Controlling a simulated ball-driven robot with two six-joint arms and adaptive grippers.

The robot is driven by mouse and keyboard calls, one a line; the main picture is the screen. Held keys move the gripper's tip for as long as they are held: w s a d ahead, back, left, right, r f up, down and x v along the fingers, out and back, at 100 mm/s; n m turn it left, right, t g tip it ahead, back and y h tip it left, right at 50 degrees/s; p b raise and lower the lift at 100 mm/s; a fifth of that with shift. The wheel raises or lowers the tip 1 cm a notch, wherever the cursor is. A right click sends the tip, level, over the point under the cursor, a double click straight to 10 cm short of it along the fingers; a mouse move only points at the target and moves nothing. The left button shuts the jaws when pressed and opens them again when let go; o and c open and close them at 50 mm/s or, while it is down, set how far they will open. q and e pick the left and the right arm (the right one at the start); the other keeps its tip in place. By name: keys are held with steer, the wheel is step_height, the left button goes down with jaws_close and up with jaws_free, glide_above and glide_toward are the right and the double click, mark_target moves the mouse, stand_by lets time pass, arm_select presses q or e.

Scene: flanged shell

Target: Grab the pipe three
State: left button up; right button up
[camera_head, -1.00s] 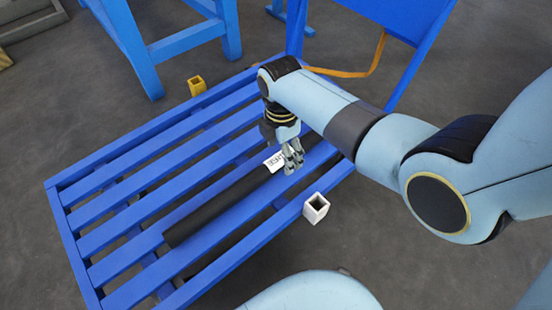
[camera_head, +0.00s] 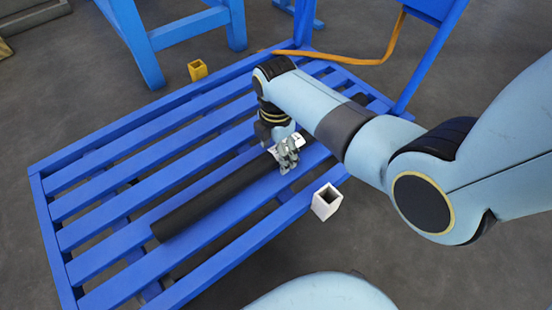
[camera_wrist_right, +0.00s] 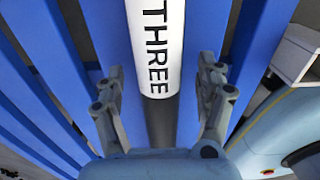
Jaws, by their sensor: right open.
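The pipe three (camera_head: 215,199) is a long black pipe lying on the blue slatted rack. Its white label reading "THREE" shows in the right wrist view (camera_wrist_right: 158,45). My right gripper (camera_head: 287,156) is over the pipe at its label in the head view. In the right wrist view the right gripper's fingers (camera_wrist_right: 160,98) are open, one on each side of the pipe, with gaps between them and it. I cannot tell how far above the pipe they are. The gripper and arm hide the pipe's far part in the head view. My left gripper is not in view.
The blue slatted rack (camera_head: 100,171) has gaps between its slats. A white square tube (camera_head: 326,202) stands by its near right edge, a yellow one (camera_head: 197,69) by its far edge. An orange hose (camera_head: 385,55) hangs at the back right. Blue legs (camera_head: 138,45) stand behind.

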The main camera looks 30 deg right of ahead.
steer(key=shift+f, duration=0.1)
jaws_close()
steer(key=shift+w, duration=0.1)
stand_by(0.4)
